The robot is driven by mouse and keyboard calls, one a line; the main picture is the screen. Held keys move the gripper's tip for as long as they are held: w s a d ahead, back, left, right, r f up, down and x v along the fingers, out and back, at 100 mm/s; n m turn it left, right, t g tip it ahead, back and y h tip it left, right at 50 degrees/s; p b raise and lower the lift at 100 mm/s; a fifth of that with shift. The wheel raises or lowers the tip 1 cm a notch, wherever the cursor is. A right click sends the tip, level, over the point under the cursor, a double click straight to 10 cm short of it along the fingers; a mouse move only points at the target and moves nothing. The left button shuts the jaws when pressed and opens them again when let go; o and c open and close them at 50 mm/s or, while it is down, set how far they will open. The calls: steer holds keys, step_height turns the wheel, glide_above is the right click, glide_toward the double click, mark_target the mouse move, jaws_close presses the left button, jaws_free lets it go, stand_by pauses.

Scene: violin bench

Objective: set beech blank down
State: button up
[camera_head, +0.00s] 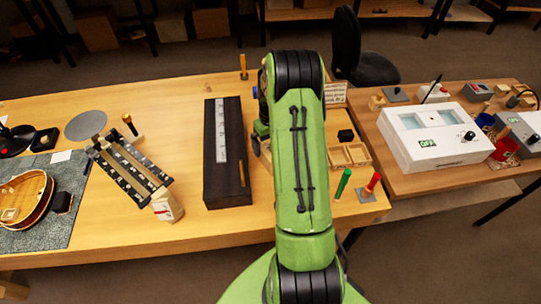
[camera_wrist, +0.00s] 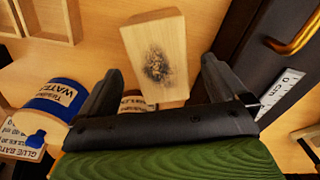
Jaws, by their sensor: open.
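A pale wooden blank (camera_wrist: 155,30) with a dark smudge on its face shows in the wrist view, just beyond my gripper (camera_wrist: 161,66). My gripper is open. Its two black fingers are spread to the left and right of the blank's near end, with a gap visible on each side. The blank appears to rest on the wooden bench, but I cannot tell whether it lies flat or stands. In the head view my green arm hides both the gripper and the blank.
A dark board with a ruler (camera_head: 213,178) lies close beside the blank. A compartment tray (camera_head: 350,155), a green-handled tool (camera_head: 343,184) and a red-handled tool (camera_head: 373,183) are right of my arm.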

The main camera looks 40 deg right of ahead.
steer(key=f, duration=0.5)
steer(key=shift+w+f+b, duration=0.15)
steer(key=shift+w+b, duration=0.05)
steer(key=shift+b, duration=0.15)
steer(key=c, duration=1.4)
step_height(320, 180, up, 10)
steer(key=shift+r+p, duration=0.1)
steer(key=shift+p, duration=0.65)
